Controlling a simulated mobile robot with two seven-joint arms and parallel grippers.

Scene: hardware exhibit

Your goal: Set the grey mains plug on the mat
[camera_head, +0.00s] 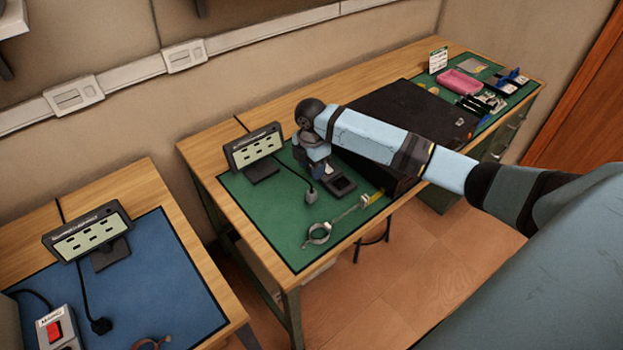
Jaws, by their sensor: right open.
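The grey mains plug (311,197) is at the end of a dark cord at the middle of the green mat (285,225). The cord runs to a small panel on a stand (256,147). The plug appears to rest on the mat, but it is small and contact is hard to tell. My right arm reaches in from the right, and its gripper (326,174) points down just right of the plug. The gripper is open and apart from the plug. A dark square item (342,184) shows at the gripper's tips, partly hidden. My left gripper is out of view.
A large black case (390,115) stands right of the gripper. A ring-shaped metal tool (319,234) lies near the mat's front edge.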

